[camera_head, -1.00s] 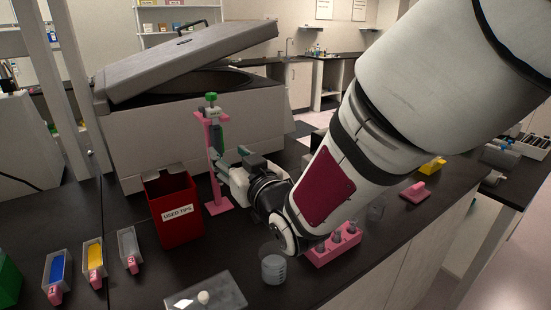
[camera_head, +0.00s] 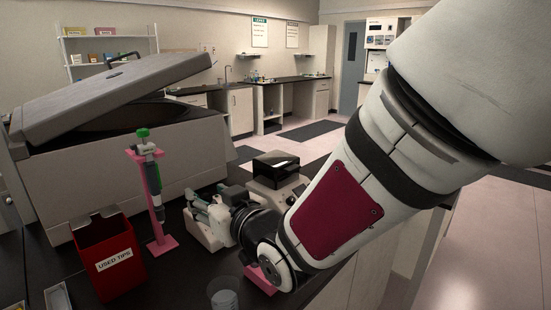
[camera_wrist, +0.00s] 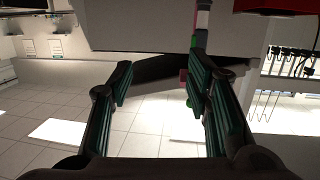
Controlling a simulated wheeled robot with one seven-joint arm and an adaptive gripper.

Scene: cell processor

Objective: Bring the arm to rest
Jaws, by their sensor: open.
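My arm reaches in from the upper right in the head view, bent down over the dark bench. My gripper (camera_head: 190,205) points left, a short way right of the pink stand (camera_head: 161,245). A pipette with a green top (camera_head: 143,133) hangs upright on that stand. In the wrist view the two dark green fingers of my gripper (camera_wrist: 163,85) are spread apart with nothing held between them. Part of the pipette (camera_wrist: 196,42) shows beyond the right finger, apparently apart from it.
A red "USED TIPS" bin (camera_head: 107,262) stands left of the stand. A large grey machine (camera_head: 70,185) with a raised lid is behind. A black-topped device (camera_head: 277,168) is beyond my wrist. A clear cup (camera_head: 223,294) and a pink rack (camera_head: 262,278) are close below my arm.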

